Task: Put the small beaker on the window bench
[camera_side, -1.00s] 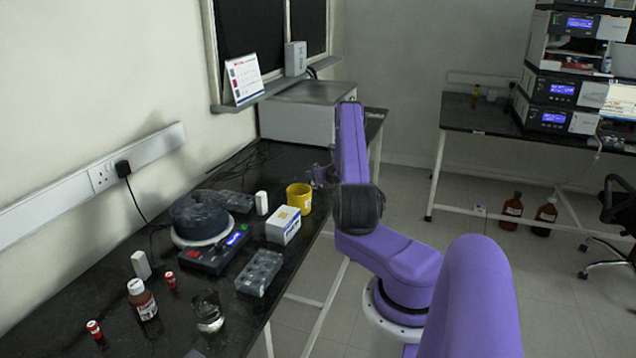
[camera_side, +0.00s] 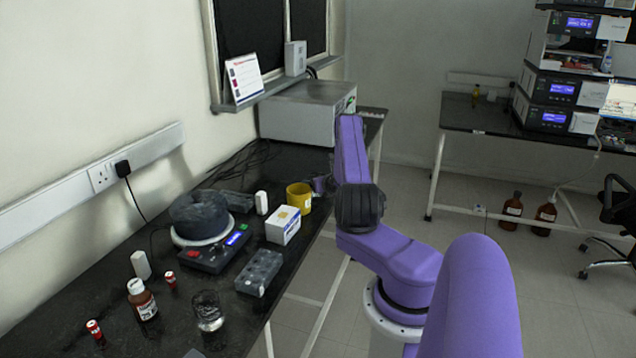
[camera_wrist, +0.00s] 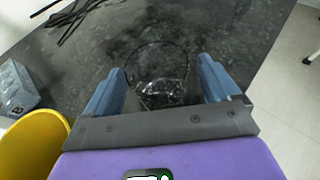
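A clear glass beaker (camera_wrist: 160,92), seen from above in the wrist view, stands on the dark bench top (camera_wrist: 222,35) between the two blue fingers of my gripper (camera_wrist: 161,84). The fingers are wide apart; the rim is close to the left finger, with a small gap at the right one. I cannot tell whether the left finger touches it. In the side view my arm hides this beaker and most of the gripper. Another clear glass beaker (camera_side: 208,311) stands at the near end of the same bench (camera_side: 75,308), below the window.
A yellow cup (camera_side: 299,197) is close to the gripper and also shows in the wrist view (camera_wrist: 38,142). A white-and-blue box (camera_side: 283,225), grey rack (camera_side: 260,272), hotplate unit (camera_side: 213,255) and brown bottle (camera_side: 142,300) crowd the bench. Cables (camera_wrist: 75,18) lie farther back. A second bench (camera_side: 480,122) stands at right.

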